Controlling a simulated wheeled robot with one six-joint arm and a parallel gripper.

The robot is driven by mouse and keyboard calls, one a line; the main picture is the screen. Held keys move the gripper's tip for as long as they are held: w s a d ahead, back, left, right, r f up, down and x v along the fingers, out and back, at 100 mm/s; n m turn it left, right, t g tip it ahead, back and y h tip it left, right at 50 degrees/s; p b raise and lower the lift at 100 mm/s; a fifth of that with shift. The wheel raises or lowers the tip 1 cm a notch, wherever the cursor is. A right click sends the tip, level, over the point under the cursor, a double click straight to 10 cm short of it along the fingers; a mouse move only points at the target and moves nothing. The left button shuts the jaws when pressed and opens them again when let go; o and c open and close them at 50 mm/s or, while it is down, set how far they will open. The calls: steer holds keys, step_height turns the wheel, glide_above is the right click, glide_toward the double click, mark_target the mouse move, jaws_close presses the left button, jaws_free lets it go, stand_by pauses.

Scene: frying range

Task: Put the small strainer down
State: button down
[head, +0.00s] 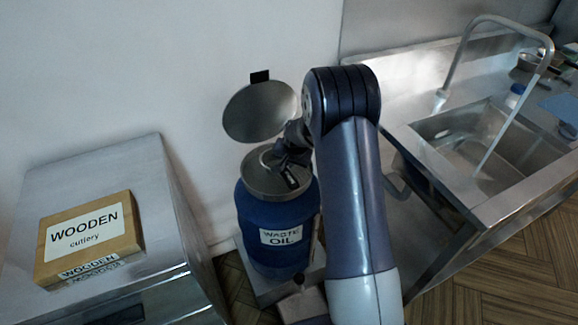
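I cannot make out the small strainer for certain in the head view. My gripper (290,178) is small and dark in this view, at the top of a blue drum (277,212) labelled "WASTE OIL". It overlaps the drum's grey metal top (258,182), and I cannot tell whether it touches it. My arm hides the right part of the drum. Whether the fingers are open or shut, or hold anything, cannot be made out.
A round grey lid (258,115) with a black tab stands raised behind the drum. At left, a metal cabinet (130,175) carries a box labelled "WOODEN cutlery" (88,240). At right is a steel sink (490,150) with a tall tap (492,18).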

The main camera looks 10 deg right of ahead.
steer(key=shift+f, duration=0.95)
steer(key=c, duration=1.6)
jaws_free()
steer(key=shift+f, duration=0.1)
steer(key=v, duration=1.2)
steer(key=shift+b, duration=0.35)
